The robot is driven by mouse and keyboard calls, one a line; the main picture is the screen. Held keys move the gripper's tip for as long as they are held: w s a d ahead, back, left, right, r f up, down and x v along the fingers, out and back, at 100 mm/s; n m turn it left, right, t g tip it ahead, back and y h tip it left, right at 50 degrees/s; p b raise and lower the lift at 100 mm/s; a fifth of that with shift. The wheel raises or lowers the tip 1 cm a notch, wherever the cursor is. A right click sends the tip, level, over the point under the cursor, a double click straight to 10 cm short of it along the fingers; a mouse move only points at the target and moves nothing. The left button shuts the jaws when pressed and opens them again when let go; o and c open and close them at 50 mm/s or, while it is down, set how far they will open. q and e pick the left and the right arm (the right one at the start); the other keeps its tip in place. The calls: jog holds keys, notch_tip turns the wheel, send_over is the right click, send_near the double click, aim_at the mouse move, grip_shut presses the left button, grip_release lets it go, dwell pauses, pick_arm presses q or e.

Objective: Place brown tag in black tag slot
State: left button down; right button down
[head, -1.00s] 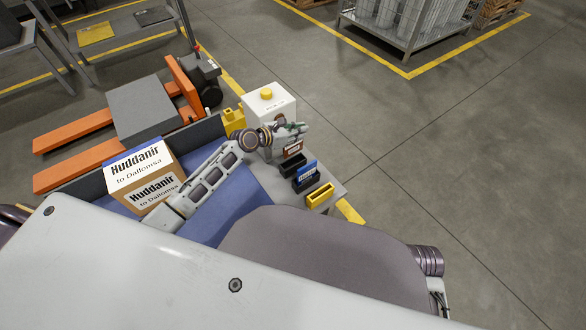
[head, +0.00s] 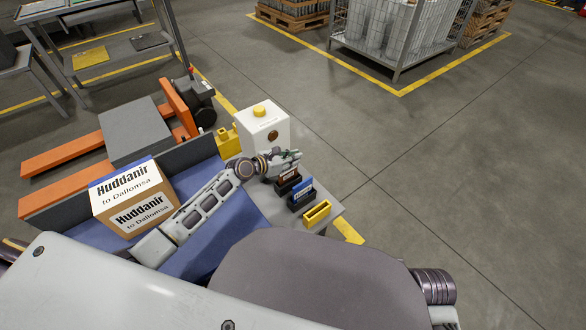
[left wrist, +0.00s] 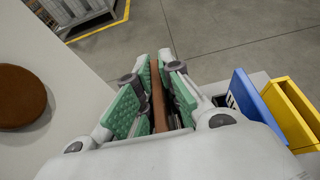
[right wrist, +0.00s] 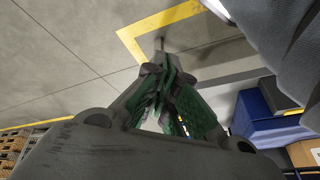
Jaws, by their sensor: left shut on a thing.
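My left gripper (head: 287,158) is shut on the brown tag (head: 287,175). In the left wrist view the tag (left wrist: 158,95) stands upright between the green pads. In the head view its lower edge is at the opening of a black tag slot (head: 288,187); I cannot tell how deep it sits, and the gripper hides the slot in the left wrist view. A blue tag (head: 303,185) stands in another dark holder (head: 302,201) beside it. My right gripper (right wrist: 163,80) shows only in the right wrist view, its fingertips together and nothing visible between them.
A yellow, empty-looking holder (head: 317,212) sits near the table's (head: 332,200) right edge. A white box (head: 262,128) with a yellow top button and brown disc stands behind the gripper. A labelled carton (head: 133,200) is at left.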

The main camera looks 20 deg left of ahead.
aim_at(293, 176)
pick_arm(q)
jog(key=shift+f, duration=0.15)
pick_arm(e)
jog(key=shift+f, duration=0.3)
